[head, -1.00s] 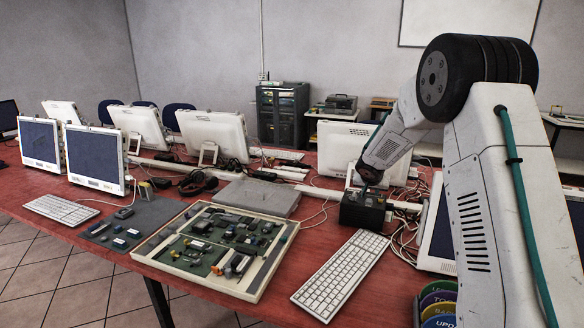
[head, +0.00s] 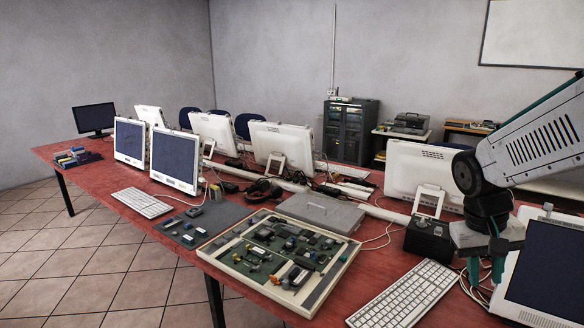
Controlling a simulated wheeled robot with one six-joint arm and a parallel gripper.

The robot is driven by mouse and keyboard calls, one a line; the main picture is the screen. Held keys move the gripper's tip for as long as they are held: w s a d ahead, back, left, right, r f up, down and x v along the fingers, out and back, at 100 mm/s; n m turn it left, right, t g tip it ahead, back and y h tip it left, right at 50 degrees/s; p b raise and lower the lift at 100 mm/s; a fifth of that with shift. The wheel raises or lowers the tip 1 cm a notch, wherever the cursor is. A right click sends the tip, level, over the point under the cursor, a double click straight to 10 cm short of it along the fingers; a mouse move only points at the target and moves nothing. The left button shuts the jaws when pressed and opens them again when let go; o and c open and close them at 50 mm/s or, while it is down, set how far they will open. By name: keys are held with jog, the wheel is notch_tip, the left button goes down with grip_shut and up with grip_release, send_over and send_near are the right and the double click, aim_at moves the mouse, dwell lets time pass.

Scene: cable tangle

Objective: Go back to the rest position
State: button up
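My gripper (head: 485,268) hangs at the right of the head view, pointing down over the red table. Its two teal fingers stand apart with nothing visible between them. It is to the right of a small black box (head: 428,240) and appears apart from it. My white arm link runs from the wrist up to the right picture edge.
A white keyboard (head: 405,296) lies in front of my gripper, and a tilted monitor (head: 548,268) stands close on its right. A tray of circuit parts (head: 208,250), a grey closed case (head: 322,213) and several monitors cover the red table (head: 95,160). Loose cables lie among them.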

jog(key=s+a+r+n+t+y, duration=0.1)
jog(key=s+a+r, duration=0.1)
jog(key=s+a, duration=0.3)
jog(key=s+a+r+n+t+y, duration=0.1)
jog(key=s+a+r, duration=0.2)
jog(key=s, duration=0.9)
jog(key=shift+s+a+r+y, duration=0.2)
jog(key=shift+a+r+y, duration=0.1)
jog(key=shift+a, duration=0.55)
